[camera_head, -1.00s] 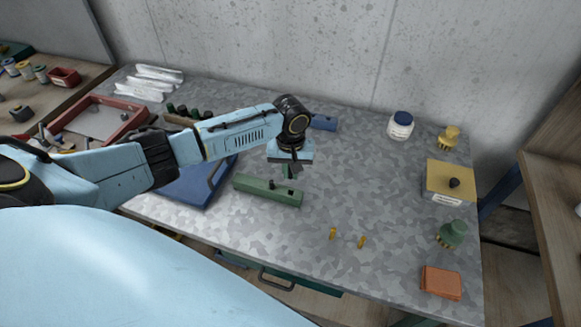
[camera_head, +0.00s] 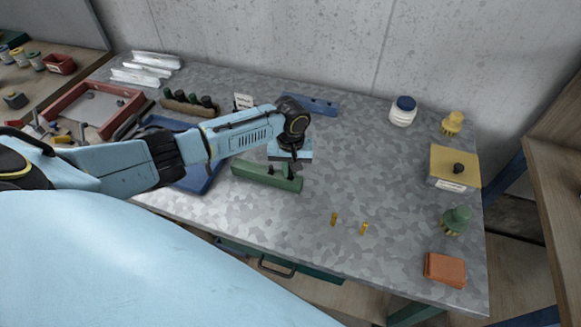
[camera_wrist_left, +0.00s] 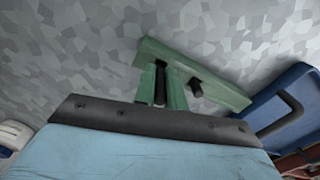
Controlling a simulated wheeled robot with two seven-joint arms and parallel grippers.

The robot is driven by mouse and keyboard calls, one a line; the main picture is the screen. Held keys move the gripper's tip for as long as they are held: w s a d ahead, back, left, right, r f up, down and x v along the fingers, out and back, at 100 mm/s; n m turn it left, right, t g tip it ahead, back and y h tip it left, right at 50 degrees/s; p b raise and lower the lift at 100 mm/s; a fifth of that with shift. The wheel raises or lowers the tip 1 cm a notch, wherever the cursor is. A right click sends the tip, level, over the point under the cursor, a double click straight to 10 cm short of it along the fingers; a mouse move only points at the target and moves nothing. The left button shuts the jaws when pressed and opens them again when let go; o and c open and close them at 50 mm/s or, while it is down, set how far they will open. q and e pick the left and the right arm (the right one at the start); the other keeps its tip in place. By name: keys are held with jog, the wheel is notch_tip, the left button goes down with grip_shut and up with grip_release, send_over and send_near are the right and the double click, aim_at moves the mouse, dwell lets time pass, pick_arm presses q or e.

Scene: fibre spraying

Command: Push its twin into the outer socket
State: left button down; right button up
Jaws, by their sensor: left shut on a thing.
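A long green block (camera_head: 250,174) lies on the table; it also shows in the wrist view (camera_wrist_left: 225,96). A short dark peg (camera_wrist_left: 195,87) stands up from the block, and it also shows in the head view (camera_head: 270,168). My left gripper (camera_head: 289,172) points down over the block's right end. It is shut on a second dark peg (camera_wrist_left: 160,84), held between green finger faces. That peg's far end is at the block, on the other side of the standing peg's end. I cannot tell whether it is inside a socket. My right gripper is not in view.
A blue tray (camera_head: 205,178) lies left of the block, and a rack (camera_head: 186,104) with several dark plugs stands behind. The table's middle right is clear.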

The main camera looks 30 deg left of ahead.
pick_arm(q)
jog(key=shift+p, duration=0.65)
dwell(0.8)
jog(key=shift+p, duration=0.55)
dwell(0.5)
jog(key=shift+f+b, duration=0.4)
jog(key=shift+f, duration=0.35)
jog(key=shift+r, duration=0.1)
dwell(0.3)
jog(key=shift+r+p, duration=0.4)
jog(key=shift+p, duration=0.35)
jog(key=shift+f, duration=0.55)
dwell(1.4)
jog(key=shift+r, duration=0.25)
